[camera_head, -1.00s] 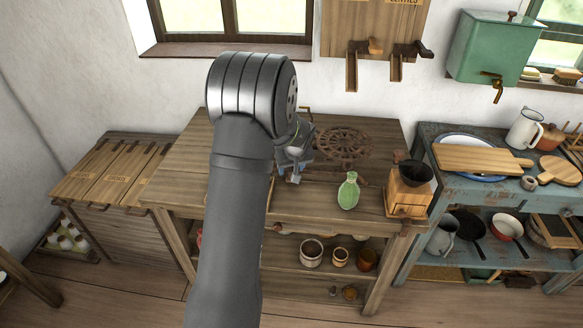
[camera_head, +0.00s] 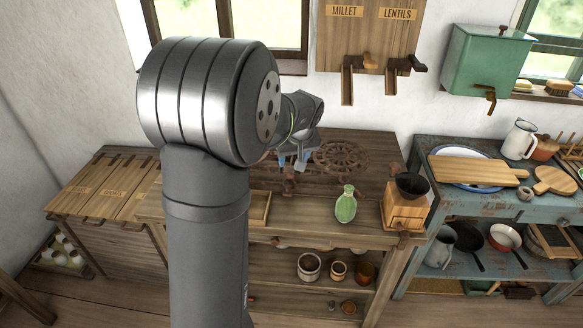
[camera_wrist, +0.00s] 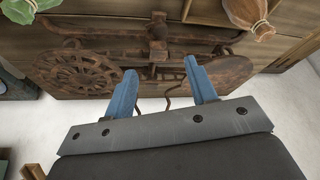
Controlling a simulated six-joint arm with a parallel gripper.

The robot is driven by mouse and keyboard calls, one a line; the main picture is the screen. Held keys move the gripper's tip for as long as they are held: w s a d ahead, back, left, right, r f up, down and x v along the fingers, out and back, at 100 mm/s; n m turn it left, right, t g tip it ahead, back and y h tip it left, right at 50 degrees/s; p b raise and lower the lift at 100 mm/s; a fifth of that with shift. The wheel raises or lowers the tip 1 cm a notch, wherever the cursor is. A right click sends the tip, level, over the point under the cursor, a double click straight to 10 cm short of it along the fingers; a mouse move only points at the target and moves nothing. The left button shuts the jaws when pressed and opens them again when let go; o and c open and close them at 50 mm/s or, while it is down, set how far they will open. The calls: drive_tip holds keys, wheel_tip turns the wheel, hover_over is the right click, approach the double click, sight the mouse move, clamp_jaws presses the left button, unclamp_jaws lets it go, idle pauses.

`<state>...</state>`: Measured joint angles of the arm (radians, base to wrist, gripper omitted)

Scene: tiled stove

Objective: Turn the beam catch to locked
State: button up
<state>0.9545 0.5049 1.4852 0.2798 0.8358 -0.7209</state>
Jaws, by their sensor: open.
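A dark rusty iron balance scale (camera_head: 341,157) stands at the back of the wooden workbench, with a round openwork plate on its right. In the wrist view the scale (camera_wrist: 80,72) appears with that plate on the left and its post and beam fittings in the middle. I cannot tell which small part is the beam catch, or its setting. My gripper (camera_head: 293,162) is over the left part of the scale. Its two blue fingers are apart and empty in the wrist view (camera_wrist: 160,72), pointing at the scale's middle. I cannot tell whether they touch it.
A green bottle (camera_head: 346,205) and a wooden grinder (camera_head: 407,203) stand at the bench's front right. A small wooden tray (camera_head: 260,208) is at the front left. Wooden dispensers with spouts (camera_head: 369,62) hang on the wall above. My arm hides the bench's left part.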

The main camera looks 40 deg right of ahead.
sight(288, 183)
drive_tip(key=shift+v, duration=1.2)
drive_tip(key=w+a+m+g+h, duration=0.2)
drive_tip(key=w+a+m, duration=0.2)
drive_tip(key=m, duration=0.5)
drive_tip(key=x, duration=1.7)
drive_tip(key=shift+s+d+f, duration=0.15)
drive_tip(key=shift+s+d, duration=0.15)
drive_tip(key=shift+d, duration=0.1)
drive_tip(key=c, duration=1)
